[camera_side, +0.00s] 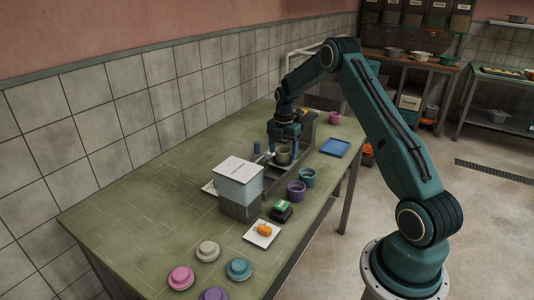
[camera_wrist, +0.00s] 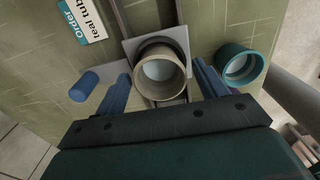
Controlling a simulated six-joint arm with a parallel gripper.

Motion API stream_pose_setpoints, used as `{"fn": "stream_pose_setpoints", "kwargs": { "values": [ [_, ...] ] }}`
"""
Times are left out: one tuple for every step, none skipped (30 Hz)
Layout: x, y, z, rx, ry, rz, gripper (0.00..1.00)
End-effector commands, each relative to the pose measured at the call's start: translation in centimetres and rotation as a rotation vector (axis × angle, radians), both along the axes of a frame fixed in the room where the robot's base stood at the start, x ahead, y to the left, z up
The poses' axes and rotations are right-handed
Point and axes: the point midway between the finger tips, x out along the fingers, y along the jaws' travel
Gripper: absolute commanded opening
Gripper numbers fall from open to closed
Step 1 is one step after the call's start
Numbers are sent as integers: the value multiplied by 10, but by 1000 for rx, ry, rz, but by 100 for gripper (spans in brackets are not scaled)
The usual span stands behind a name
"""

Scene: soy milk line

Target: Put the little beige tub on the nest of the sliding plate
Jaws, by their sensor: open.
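The little beige tub (camera_wrist: 161,74) stands upright on the grey square sliding plate (camera_wrist: 181,36), with a dark ring, which looks like the nest, showing at its upper edge. Whether its base is fully seated is hidden. In the side view the tub (camera_side: 284,156) is below my gripper (camera_side: 285,146). In the wrist view my gripper (camera_wrist: 163,82) is open, one blue finger on each side of the tub, with gaps between the fingers and its wall. The tub is open-topped and pale inside.
A teal tub (camera_wrist: 240,65) stands close right of the plate; a purple tub (camera_side: 296,190) is near it. A blue knob (camera_wrist: 84,87) lies left. A white-topped box (camera_side: 240,180) stands in front. A card (camera_wrist: 82,22) reads "Order teal tub". A blue tray (camera_side: 335,147) is right.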

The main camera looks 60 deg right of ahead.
Motion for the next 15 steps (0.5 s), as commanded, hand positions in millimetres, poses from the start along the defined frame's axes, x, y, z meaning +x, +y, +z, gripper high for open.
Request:
{"fn": "stream_pose_setpoints", "kwargs": {
  "values": [
    [0,0,4,-1,-1,0,72],
    [0,0,7,-1,-1,0,72],
    [1,0,11,-1,-2,0,72],
    [1,-1,15,-2,-3,0,72],
    [1,-1,19,-2,-3,0,72],
    [1,0,24,-2,-3,0,72],
    [1,0,28,-2,-3,0,72],
    [1,-1,33,-2,-4,0,72],
    [1,-1,40,-2,-4,0,72],
    [1,-1,44,-3,-4,0,72],
    [1,-1,49,-2,-4,0,72],
    [1,0,56,-2,-3,0,72],
    [1,0,61,-2,-4,0,72],
    [1,0,66,-2,-4,0,72],
    [1,-1,73,-2,-4,0,72]
  ]
}}
